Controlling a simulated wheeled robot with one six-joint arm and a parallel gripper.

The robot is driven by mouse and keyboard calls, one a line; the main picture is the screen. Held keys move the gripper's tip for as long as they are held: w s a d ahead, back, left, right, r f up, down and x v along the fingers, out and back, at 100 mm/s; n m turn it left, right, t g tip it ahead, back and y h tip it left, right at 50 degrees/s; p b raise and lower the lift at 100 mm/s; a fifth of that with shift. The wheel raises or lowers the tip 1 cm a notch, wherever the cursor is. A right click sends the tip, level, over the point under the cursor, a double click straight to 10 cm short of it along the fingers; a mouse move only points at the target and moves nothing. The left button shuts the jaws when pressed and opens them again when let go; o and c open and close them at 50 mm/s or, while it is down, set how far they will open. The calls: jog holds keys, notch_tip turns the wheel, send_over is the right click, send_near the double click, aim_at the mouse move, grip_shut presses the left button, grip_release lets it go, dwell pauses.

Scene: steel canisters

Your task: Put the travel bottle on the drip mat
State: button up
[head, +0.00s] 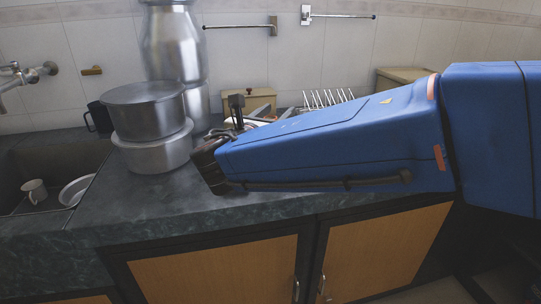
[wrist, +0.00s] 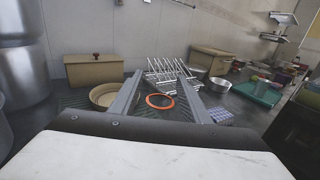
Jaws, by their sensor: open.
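I cannot make out a travel bottle in either view. A dark ribbed surface (wrist: 75,100) on the counter left of my gripper may be the drip mat, but I cannot tell for sure. My gripper (wrist: 158,74) is open in the wrist view, with nothing held between its two grey fingers. An orange ring (wrist: 160,102) lies in the gap between the fingers as seen from the wrist. In the head view my blue arm reaches left over the counter and hides much of what is behind it.
Stacked steel pots (head: 150,125) and tall canisters (head: 174,45) stand left of my arm, by the sink. In the wrist view there are a tan bowl (wrist: 104,95), a lidded box (wrist: 95,69), a wire rack (wrist: 168,70), a checkered cloth (wrist: 219,115) and a green tray (wrist: 258,93).

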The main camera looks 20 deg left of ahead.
grip_shut()
